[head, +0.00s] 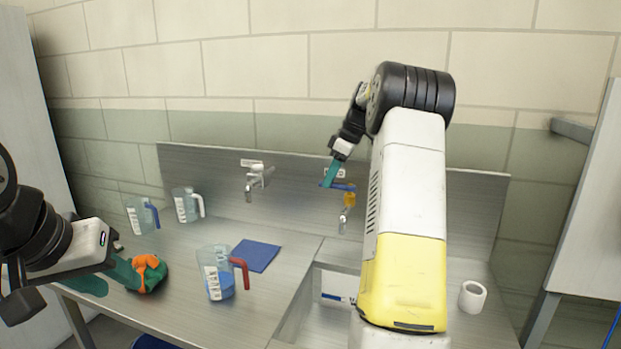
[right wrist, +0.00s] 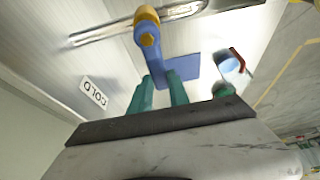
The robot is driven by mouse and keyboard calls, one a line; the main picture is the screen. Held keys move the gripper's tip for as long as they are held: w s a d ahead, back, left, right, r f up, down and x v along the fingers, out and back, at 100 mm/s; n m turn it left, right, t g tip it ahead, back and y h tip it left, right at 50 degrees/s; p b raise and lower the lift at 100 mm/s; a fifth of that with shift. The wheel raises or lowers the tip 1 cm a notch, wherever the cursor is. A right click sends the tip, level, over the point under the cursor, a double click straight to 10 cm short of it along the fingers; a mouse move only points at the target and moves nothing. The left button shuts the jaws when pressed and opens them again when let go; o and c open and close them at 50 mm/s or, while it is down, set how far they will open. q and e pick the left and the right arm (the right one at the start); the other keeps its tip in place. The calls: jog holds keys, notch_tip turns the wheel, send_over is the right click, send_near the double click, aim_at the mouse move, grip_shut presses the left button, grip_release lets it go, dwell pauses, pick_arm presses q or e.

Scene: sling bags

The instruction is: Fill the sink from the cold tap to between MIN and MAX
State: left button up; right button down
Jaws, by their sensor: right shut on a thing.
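The cold tap (head: 347,212) has a yellow-orange body and a blue lever (head: 340,187) on the steel splashback. My right gripper (head: 333,178) is at the lever, and its teal fingers are shut on it. In the right wrist view the blue lever (right wrist: 158,68) lies between the fingers, with a COLD label (right wrist: 93,93) beside it. The sink (head: 312,318) is partly hidden by my right arm. A white and blue marking (head: 338,299) shows on its inner wall. No water stream can be made out, and the level cannot be told. My left gripper (head: 112,280) is open beside an orange and green object (head: 149,273).
A second tap (head: 256,180) stands left of the cold one. Jugs with blue (head: 138,216), white (head: 187,206) and red (head: 217,272) handles stand on the counter left of the sink, near a blue square (head: 256,255). A white cup (head: 472,297) stands at right.

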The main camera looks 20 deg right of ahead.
jog(key=s+n+g, duration=0.1)
jog(key=n, duration=0.1)
jog(key=s+a+n, duration=0.1)
jog(key=n, duration=0.1)
jog(key=shift+s+n+g+y, duration=0.1)
jog(key=shift+n+g+y, duration=0.2)
jog(key=shift+n+g, duration=0.1)
jog(key=c, duration=1.2)
grip_release()
jog(key=shift+c, duration=0.2)
jog(key=shift+r, duration=0.1)
jog(key=v, duration=0.7)
jog(key=shift+d+r, duration=0.25)
jog(key=shift+r, duration=0.05)
